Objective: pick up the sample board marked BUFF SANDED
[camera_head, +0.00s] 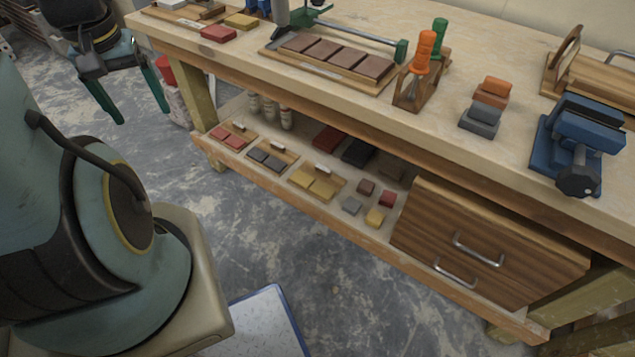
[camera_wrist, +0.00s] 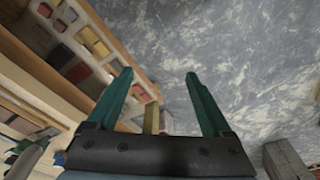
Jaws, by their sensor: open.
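Three small sample boards lie in a row along the front of the bench's lower shelf. One has red tiles (camera_head: 231,138), one dark grey tiles (camera_head: 268,157), and one buff-yellow tiles (camera_head: 316,185). Each has a small white tag, too small to read, so I cannot confirm which says BUFF SANDED. Yellow tiles (camera_wrist: 95,42) also show on the shelf in the wrist view. My gripper (camera_head: 143,117) is open and empty, with green fingers pointing down, beyond the left end of the bench and apart from the boards. Its fingers (camera_wrist: 158,75) also show in the wrist view.
Loose tiles (camera_head: 352,206) and a wooden drawer unit (camera_head: 490,240) stand right of the boards. White bottles (camera_head: 286,118) stand behind them. The benchtop (camera_head: 350,105) overhangs the shelf. A bucket (camera_head: 176,100) is near the left bench leg. The floor in front is mostly clear.

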